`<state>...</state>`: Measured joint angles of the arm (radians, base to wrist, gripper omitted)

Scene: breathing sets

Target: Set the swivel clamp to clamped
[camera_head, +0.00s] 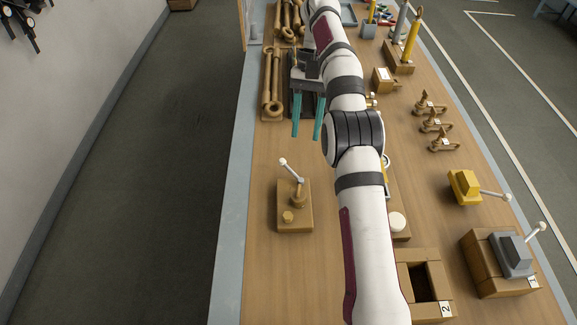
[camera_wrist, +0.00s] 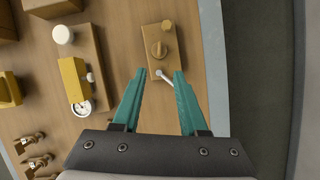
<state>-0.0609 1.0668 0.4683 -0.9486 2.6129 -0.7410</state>
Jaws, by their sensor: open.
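The brown device that looks like the swivel clamp (camera_head: 295,218) stands on a rectangular base near the left table edge. It has a round post, a small low knob at the base's near end, and a thin lever with a white ball tip (camera_head: 283,161) tilted up and away to the left. My gripper (camera_head: 307,137) is beyond it, apart from it, with teal fingers spread and empty. In the wrist view, the clamp base (camera_wrist: 154,35) lies ahead of my gripper (camera_wrist: 160,74), and its lever appears between the fingertips. I cannot tell the height gap between them.
A yellow lever device (camera_head: 465,187) and a grey lever device (camera_head: 512,256) stand at the right. Several small brown clamps (camera_head: 431,124) stand beyond them. An open wooden box (camera_head: 412,262) is at the near right. The table around the brown clamp is clear; the left table edge is close.

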